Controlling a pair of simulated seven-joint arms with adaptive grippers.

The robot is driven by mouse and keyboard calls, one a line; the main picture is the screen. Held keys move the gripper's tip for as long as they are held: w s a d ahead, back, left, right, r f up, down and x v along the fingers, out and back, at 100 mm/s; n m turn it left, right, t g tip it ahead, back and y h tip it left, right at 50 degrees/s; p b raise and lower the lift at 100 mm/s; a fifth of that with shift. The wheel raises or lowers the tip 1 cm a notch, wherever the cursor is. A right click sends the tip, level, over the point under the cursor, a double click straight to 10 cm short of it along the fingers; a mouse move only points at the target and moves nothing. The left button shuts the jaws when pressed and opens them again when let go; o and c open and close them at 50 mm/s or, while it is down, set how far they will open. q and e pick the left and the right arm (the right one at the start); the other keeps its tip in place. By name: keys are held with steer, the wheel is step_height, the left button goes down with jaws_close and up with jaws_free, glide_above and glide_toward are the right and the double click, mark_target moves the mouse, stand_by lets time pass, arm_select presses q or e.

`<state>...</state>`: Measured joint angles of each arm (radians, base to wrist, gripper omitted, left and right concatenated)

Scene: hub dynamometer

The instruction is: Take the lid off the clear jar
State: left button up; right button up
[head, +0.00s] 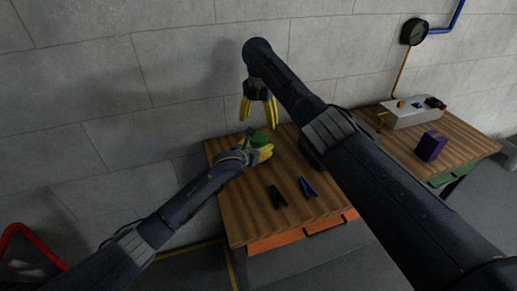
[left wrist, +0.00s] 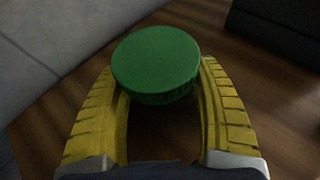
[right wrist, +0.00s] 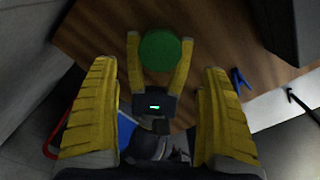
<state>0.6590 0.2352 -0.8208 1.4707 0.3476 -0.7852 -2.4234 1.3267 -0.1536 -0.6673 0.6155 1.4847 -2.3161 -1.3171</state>
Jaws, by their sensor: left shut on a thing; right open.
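The jar's green lid (head: 259,137) is on the left part of the wooden table, between the yellow fingers of my left gripper (head: 262,152). In the left wrist view the round green lid (left wrist: 156,60) sits at the fingertips, with a finger on each side. My left gripper is shut on the jar; the clear body is mostly hidden under the lid and by the fingers. My right gripper (head: 258,110) is open and empty, pointing down above the jar. In the right wrist view the lid (right wrist: 160,50) lies ahead between its spread fingers, apart from them.
A black clip-like tool (head: 277,197) and a blue one (head: 308,187) lie on the table in front of the jar. A purple block (head: 431,147) and a grey box (head: 412,114) stand at the right. A wall rises behind the table (head: 240,212).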

mark_target(259, 137)
arm_select(q)
jaws_close()
arm_select(e)
steer(key=shift+c, duration=1)
steer(key=m, duration=0.6)
steer(key=shift+w+a+r, duration=0.2)
steer(key=shift+w+r, duration=0.05)
steer(key=shift+r, duration=0.1)
steer(key=m, duration=0.6)
steer(key=shift+w+a+r, duration=0.1)
steer(key=shift+w+r, duration=0.1)
steer(key=shift+r, duration=0.05)
steer(key=m, duration=1.4)
steer(key=shift+s+f, duration=0.1)
steer(key=shift+s, duration=0.05)
steer(key=m, duration=0.4)
steer(key=shift+s+m, duration=0.1)
steer(key=shift+m, duration=0.3)
steer(key=m, duration=0.4)
steer(key=shift+d+f, duration=0.1)
steer(key=shift+d, duration=0.1)
steer(key=m, duration=0.4)
steer(key=shift+s+m, duration=0.15)
steer(key=shift+m, duration=0.15)
steer(key=m, duration=0.5)
steer(key=shift+d+f, duration=0.1)
steer(key=shift+s+f+m, duration=0.1)
steer(key=shift+f+m, duration=0.2)
steer(key=shift+f, duration=3.75)
